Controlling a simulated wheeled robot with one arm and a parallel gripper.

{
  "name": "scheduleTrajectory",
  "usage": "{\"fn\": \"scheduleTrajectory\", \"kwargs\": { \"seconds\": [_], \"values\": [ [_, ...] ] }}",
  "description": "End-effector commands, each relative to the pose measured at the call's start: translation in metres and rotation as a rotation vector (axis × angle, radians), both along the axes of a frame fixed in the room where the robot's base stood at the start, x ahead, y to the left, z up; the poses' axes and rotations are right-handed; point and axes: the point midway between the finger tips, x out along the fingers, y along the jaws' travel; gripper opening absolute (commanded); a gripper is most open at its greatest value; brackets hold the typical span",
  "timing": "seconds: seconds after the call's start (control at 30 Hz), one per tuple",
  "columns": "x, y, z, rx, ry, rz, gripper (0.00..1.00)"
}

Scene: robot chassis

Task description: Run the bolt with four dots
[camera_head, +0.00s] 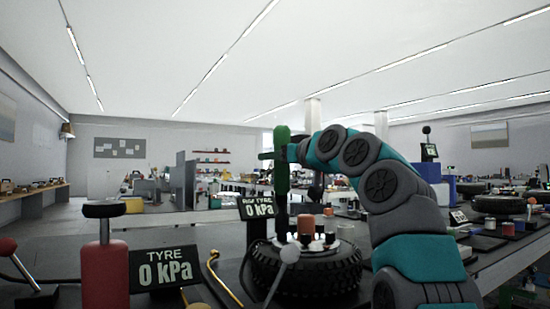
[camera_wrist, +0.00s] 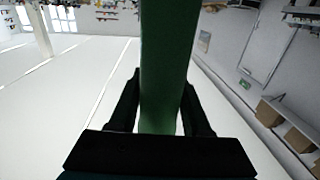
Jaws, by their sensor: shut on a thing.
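My gripper (camera_head: 284,154) is shut on the green handle of an upright tool (camera_head: 281,178). The green handle (camera_wrist: 163,60) fills the middle of the wrist view, between the two dark fingers of my gripper (camera_wrist: 160,105). A dark shaft runs down from the handle to the wheel (camera_head: 305,277), which lies flat on the bench. An orange cylinder (camera_head: 306,225) and several small pale and dark pieces stand on the wheel's hub. I cannot tell whether the shaft touches a bolt. No dot markings on the bolts can be made out.
A sign reading 0 kPa (camera_head: 258,207) stands behind the wheel. A TYRE 0 kPa sign (camera_head: 165,269) and a red cylinder with a black top (camera_head: 105,272) stand at the front left. A grey-knobbed lever (camera_head: 289,254) is before the wheel. Another wheel (camera_head: 499,205) lies at right.

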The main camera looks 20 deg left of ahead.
Motion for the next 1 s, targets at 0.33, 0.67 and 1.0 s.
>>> {"fn": "scheduleTrajectory", "kwargs": {
  "seconds": [0.33, 0.67, 1.0],
  "values": [
    [0.001, 0.001, -0.003, -0.005, 0.006, 0.001, 0.0],
    [0.001, 0.001, 0.027, -0.003, 0.003, 0.0, 0.0],
    [0.0, 0.0, 0.056, -0.001, 0.001, 0.001, 0.0]
  ]
}}
